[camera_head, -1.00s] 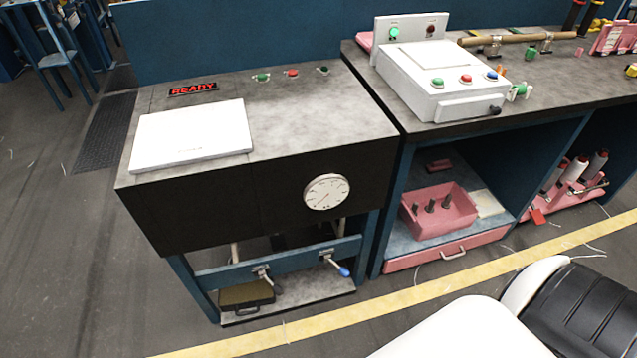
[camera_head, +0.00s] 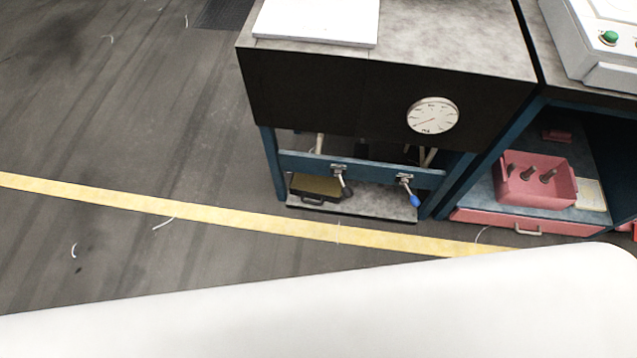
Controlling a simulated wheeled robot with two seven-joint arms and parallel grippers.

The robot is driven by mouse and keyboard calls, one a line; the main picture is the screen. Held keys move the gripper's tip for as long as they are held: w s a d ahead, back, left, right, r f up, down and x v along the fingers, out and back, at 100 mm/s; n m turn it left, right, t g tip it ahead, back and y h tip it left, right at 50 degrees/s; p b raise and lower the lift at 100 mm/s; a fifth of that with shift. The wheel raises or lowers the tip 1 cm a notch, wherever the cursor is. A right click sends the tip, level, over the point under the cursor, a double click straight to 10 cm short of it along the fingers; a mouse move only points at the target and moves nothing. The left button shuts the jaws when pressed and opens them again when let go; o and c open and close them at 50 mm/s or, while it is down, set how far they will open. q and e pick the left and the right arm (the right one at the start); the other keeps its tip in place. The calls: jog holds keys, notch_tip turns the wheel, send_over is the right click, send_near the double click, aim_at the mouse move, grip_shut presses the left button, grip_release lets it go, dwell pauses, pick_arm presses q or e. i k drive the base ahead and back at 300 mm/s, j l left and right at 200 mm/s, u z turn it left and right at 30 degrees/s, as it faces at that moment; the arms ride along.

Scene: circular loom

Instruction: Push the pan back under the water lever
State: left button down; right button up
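The pan (camera_head: 318,187) is a shallow, dark olive tray with a dark handle at its front. It sits on the left part of the low grey shelf (camera_head: 375,205) under the black-fronted machine. Two levers hang from the blue crossbar (camera_head: 375,172) above this shelf. The grey lever (camera_head: 342,180) is just right of the pan and above it. The blue-tipped lever (camera_head: 411,193) is farther right, over bare shelf, apart from the pan. No label shows which one is for water. The pan's rear is hidden in shade under the machine. Neither of my grippers is in view.
A round dial (camera_head: 433,115) is on the machine's black front. A pink bin (camera_head: 537,180) stands in the open bench to the right, above a pink drawer (camera_head: 500,221). A yellow floor line (camera_head: 240,221) crosses in front. The grey floor at left is mostly clear.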

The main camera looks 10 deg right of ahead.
aim_at(325, 188)
jog(key=z, duration=0.4)
jog(key=i+j+z, duration=0.1)
jog(key=z, duration=0.3)
jog(key=j+z, duration=0.15)
jog(key=z, duration=0.2)
jog(key=j+z, duration=0.1)
jog(key=z, duration=0.3)
jog(key=j+z, duration=0.3)
jog(key=j, duration=0.3)
jog(key=j+z, duration=0.35)
jog(key=j, duration=0.3)
jog(key=k+j+z, duration=0.15)
jog(key=j+z, duration=0.15)
jog(key=j, duration=0.3)
